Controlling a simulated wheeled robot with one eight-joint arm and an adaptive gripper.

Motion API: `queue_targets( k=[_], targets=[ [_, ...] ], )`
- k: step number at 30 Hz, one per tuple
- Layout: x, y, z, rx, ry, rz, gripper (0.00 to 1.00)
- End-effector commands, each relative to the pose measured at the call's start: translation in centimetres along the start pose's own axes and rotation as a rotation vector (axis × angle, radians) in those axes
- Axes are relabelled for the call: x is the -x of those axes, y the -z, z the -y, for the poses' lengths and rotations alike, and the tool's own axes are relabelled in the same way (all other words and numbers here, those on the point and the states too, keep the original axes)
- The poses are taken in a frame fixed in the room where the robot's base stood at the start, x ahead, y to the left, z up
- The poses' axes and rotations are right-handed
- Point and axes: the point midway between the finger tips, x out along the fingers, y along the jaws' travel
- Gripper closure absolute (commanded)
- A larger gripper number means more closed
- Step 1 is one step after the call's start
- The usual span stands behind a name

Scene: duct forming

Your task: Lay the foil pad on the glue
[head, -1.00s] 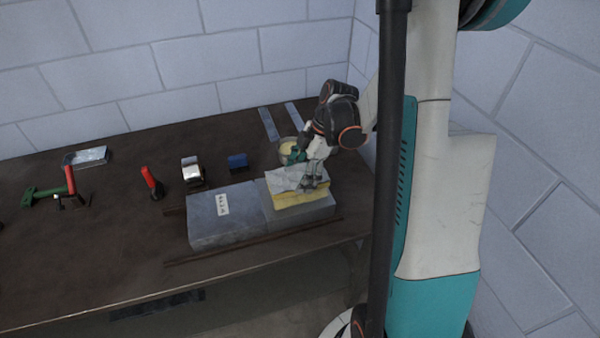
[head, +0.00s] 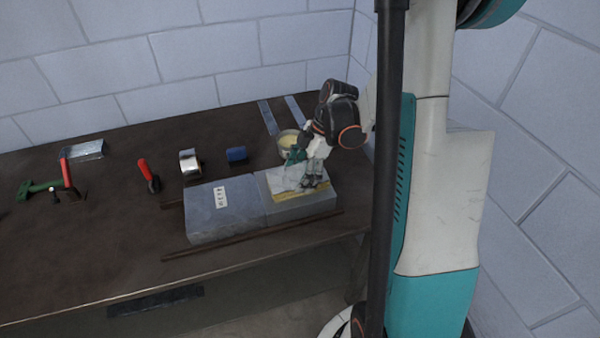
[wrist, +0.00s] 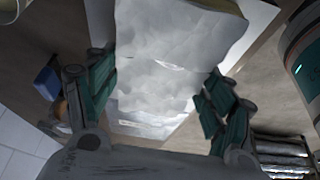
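The foil pad (head: 288,181) is a crinkled silver sheet with a yellow edge. It lies flat on top of the right part of the grey duct (head: 300,207) and looks to rest on it. In the wrist view the pad (wrist: 165,65) fills the space between my fingers. My gripper (head: 314,180) is over the right end of the pad. The glue is not visible; the duct top under the pad is covered.
A round pot (head: 289,140) with pale contents stands just behind the duct. Metal strips (head: 268,117) lie near the wall.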

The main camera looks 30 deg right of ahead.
Motion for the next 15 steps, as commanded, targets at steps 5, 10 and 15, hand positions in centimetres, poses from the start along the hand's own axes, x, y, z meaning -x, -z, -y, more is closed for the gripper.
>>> queue_targets(
  k=[5,10,15],
  targets=[
    [0.00,0.00,0.00,0.000,0.000,0.000,0.04],
    [0.00,0.00,0.00,0.000,0.000,0.000,0.04],
    [0.15,-0.01,0.00,0.000,0.000,0.000,0.04]
  ],
)
